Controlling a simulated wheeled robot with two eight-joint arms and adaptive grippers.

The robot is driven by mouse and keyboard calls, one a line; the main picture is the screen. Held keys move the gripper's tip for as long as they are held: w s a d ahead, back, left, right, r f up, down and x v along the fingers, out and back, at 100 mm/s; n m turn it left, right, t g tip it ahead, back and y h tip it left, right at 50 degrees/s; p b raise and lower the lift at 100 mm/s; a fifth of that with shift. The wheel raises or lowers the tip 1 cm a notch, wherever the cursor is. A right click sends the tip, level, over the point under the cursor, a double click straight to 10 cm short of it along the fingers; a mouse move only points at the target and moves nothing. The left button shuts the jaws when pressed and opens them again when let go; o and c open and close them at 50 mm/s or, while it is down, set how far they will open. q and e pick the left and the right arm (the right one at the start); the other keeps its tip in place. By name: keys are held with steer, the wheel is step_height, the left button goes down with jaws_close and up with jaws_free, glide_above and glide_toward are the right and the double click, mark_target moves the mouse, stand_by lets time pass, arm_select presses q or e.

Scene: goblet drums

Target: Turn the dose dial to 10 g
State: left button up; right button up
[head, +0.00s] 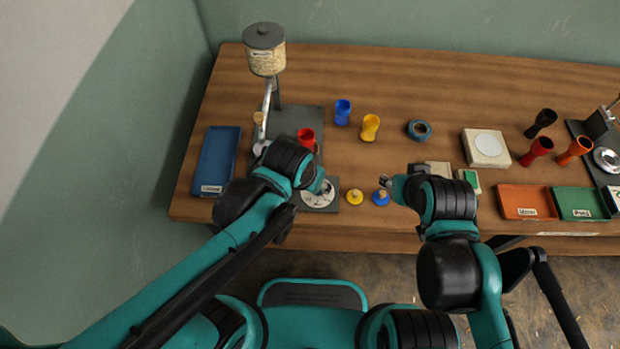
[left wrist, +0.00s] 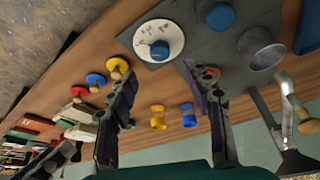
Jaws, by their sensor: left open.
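The dose dial is a white disc with dark marks (head: 318,193) on the front of a dark grey base plate. In the left wrist view the dial (left wrist: 147,36) has a blue knob (left wrist: 160,51) at its middle. My left gripper (left wrist: 160,74) is open; its fingers are apart, with the dial ahead between and beyond the tips, nothing held. In the head view my left wrist hides part of the base and the dial's upper side. The dial's reading is too small to tell. My right gripper (head: 386,182) is over the table near a blue disc; its jaws are unclear.
Red, blue and yellow goblets stand behind. A blue tray (head: 216,160) lies left.

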arm_select(q)
steer(key=shift+v, duration=1.45)
steer(key=shift+a, duration=0.1)
steer(key=a+r+n+t+y, duration=0.1)
steer(key=a+r+n+t, duration=0.1)
steer(key=a, duration=1.4)
steer(key=shift+s+r+n+t+y, duration=0.4)
steer(key=shift+n+t, duration=0.2)
steer(key=shift+n, duration=0.6)
